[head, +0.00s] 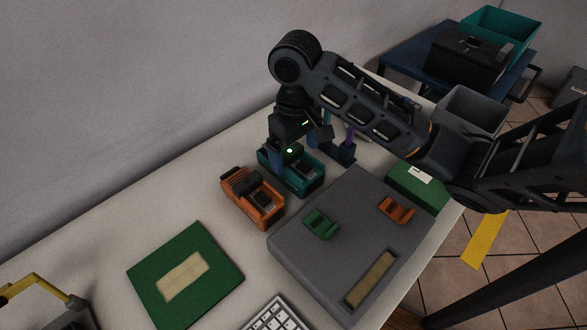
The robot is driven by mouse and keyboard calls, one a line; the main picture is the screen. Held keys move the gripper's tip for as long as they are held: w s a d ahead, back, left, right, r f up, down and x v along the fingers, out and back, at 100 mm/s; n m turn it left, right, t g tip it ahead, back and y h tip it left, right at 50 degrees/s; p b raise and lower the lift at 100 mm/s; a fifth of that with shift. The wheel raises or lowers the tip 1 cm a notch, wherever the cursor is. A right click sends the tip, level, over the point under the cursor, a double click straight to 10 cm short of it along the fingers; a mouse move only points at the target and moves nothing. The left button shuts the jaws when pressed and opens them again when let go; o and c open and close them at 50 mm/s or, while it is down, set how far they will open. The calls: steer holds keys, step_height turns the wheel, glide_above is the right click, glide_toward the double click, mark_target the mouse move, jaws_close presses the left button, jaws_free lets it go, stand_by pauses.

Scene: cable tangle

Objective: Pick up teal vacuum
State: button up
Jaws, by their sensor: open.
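The teal vacuum (307,178), a boxy teal body with a dark top, sits on the white table beside an orange one of similar shape. My gripper (296,160) is directly above it, pointing down, with its fingers low around or beside the teal body. The jaws are open. The arm and gripper hide part of the far side of the teal vacuum, and I cannot tell whether the fingers touch it.
The orange vacuum (250,203) stands close on the left. A grey box (340,262) with small green and orange pieces lies in front. A green board (172,292) and a keyboard (270,318) lie nearer. A green box (420,192) is at the right edge.

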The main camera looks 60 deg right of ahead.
mark_target(294, 161)
steer(key=f, duration=0.4)
steer(key=shift+w+a+f, duration=0.1)
steer(key=shift+a+f, duration=0.1)
steer(key=shift+f, duration=0.2)
steer(key=shift+c, duration=0.3)
steer(key=c, duration=1.2)
steer(key=shift+o, duration=0.2)
step_height(294, 161, up, 10)
steer(key=shift+r+p, duration=0.1)
steer(key=shift+p, duration=1.05)
